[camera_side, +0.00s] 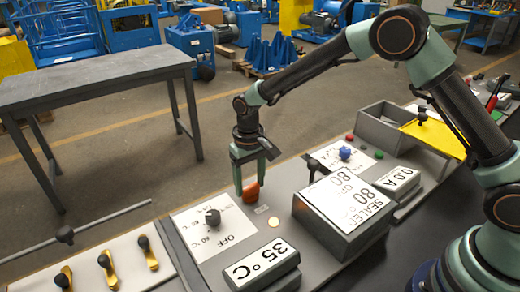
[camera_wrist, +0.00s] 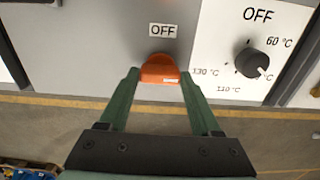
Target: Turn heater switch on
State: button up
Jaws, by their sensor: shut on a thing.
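The orange-red switch (camera_side: 251,192) sits on the grey panel, which I take to be the heater switch. In the wrist view the orange switch (camera_wrist: 160,69) lies between the green fingertips, below a small white label reading "OFF" (camera_wrist: 163,30). My gripper (camera_side: 252,176) points down at the panel and is shut on the switch; in the wrist view my gripper (camera_wrist: 160,78) has a finger on each side of it. The fingers hide part of the switch's sides. A black temperature dial (camera_wrist: 251,63) on a white plate stands beside it. The display (camera_side: 262,265) reads 35 °C.
A grey box marked "SEALER" (camera_side: 345,205) with a lever stands right of the switch. A blue knob (camera_side: 345,153) and a 0.0 A display (camera_side: 397,180) are farther right. Black-knobbed levers (camera_side: 107,268) stand at front left. A grey table (camera_side: 95,75) stands behind.

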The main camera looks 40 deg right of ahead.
aim_at(250, 186)
jog(key=o, duration=1.4)
notch_tip(250, 186, up, 12)
jog(key=shift+r, duration=0.1)
jog(key=shift+r, duration=0.1)
jog(key=s+d+r+t, duration=0.2)
jog(key=s+d+r, duration=0.4)
jog(key=d+r, duration=0.2)
jog(key=s+d+t, duration=0.1)
jog(key=s+d, duration=0.1)
jog(key=s, duration=0.2)
jog(key=s+d+t, duration=0.1)
jog(key=s+d, duration=0.1)
jog(key=s, duration=0.2)
jog(key=s+d+t, duration=0.1)
jog(key=s+d, duration=0.2)
jog(key=s, duration=0.1)
jog(key=shift+d+r+t, duration=0.1)
jog(key=shift+t, duration=0.2)
